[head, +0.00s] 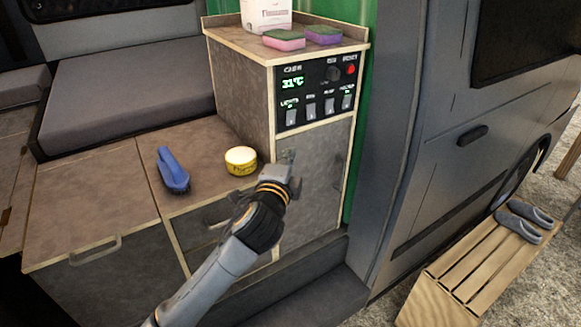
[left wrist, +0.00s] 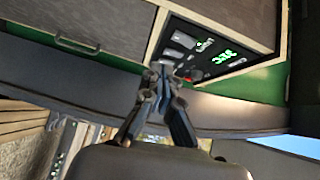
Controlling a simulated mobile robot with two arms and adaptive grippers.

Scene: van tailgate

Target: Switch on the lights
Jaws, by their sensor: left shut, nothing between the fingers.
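The black control panel (head: 317,90) is on the front of the cabinet's upper part. It has a green 31°C readout, a knob, a red button and a row of several rocker switches. The leftmost switch (head: 291,116) is labelled as lights. In the left wrist view the panel (left wrist: 208,50) appears rotated, beyond the fingertips. My left gripper (head: 284,163) is shut and empty, just below the panel's left end in the head view. Its closed fingers also show in the left wrist view (left wrist: 162,70). My right gripper is not in view.
A yellow tin (head: 241,160) and a blue brush (head: 172,170) lie on the lower counter, left of my gripper. Two sponges (head: 284,40) and a white box (head: 266,14) sit on the cabinet top. A slatted crate (head: 470,275) with slippers stands at right.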

